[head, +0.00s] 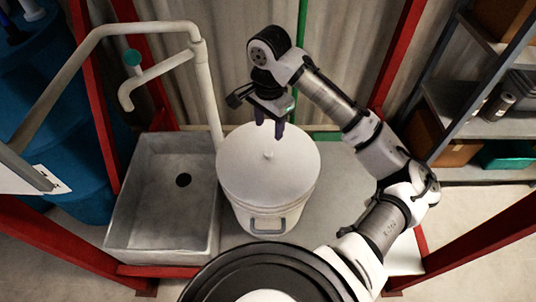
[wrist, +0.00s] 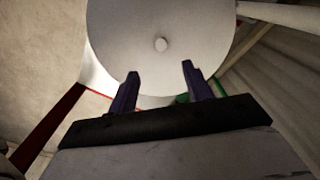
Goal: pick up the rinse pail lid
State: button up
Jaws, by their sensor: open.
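The pail's inside is hidden by the lid.
A grey sink (head: 150,200) stands left of the pail, with a pale pipe and tap (head: 150,75) above it. Red frame posts (head: 100,110) rise around the bench. A blue barrel (head: 45,110) is at the left, shelves (head: 490,110) at the right. Bare bench (head: 335,180) shows right of the pail.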

send_over(268, 152)
notch_tip(268, 152, down, 5)
jog(key=shift+d+f, duration=0.1)
jog(key=shift+f, duration=0.05)
jog(key=shift+f+p, duration=0.3)
jog(key=shift+f, duration=2.35)
grip_shut()
